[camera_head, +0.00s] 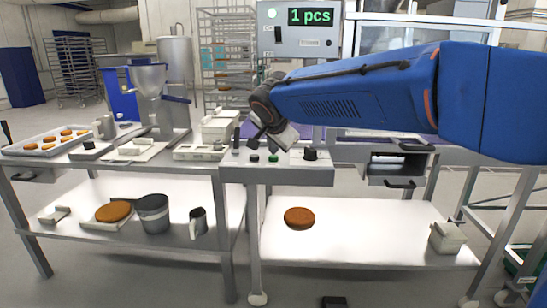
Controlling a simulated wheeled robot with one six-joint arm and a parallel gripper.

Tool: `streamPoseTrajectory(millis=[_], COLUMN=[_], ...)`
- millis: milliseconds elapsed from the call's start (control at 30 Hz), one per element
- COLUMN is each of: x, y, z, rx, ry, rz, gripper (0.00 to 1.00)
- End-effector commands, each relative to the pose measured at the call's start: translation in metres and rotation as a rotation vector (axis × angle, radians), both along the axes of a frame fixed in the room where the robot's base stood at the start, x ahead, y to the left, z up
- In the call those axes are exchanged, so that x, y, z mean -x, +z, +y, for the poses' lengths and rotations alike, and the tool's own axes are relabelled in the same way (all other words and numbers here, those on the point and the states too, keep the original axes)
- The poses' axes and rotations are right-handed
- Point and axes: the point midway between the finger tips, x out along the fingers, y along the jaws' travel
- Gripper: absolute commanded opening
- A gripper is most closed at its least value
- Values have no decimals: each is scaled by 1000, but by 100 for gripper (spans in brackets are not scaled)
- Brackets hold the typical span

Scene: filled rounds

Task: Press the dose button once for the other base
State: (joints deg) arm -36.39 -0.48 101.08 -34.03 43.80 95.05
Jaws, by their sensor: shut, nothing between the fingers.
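The control panel (276,174) at the front middle carries a dark green button (254,157), a brighter green button (272,159) and a black knob (310,154). I cannot read which is the dose button. My gripper (264,139) is shut and empty, close above the panel near the green buttons; contact cannot be told. The display (311,16) reads "1 pcs". The depositor with its metal hopper (149,80) stands on the left table. A round brown base (113,211) lies on the left lower shelf. Another round brown base (299,218) lies on the right lower shelf.
A dark pot (152,214) and a metal jug (198,222) stand on the left lower shelf. A white container (447,238) stands at the right. My blue arm covers much of the upper right.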

Motion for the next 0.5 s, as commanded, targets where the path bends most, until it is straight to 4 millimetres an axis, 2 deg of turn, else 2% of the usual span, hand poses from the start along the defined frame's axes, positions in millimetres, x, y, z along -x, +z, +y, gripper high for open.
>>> streamPoseTrajectory(millis=[500], x=[0], y=[-5], z=[0], rx=[0], ry=[0], rz=[0], gripper=[0])
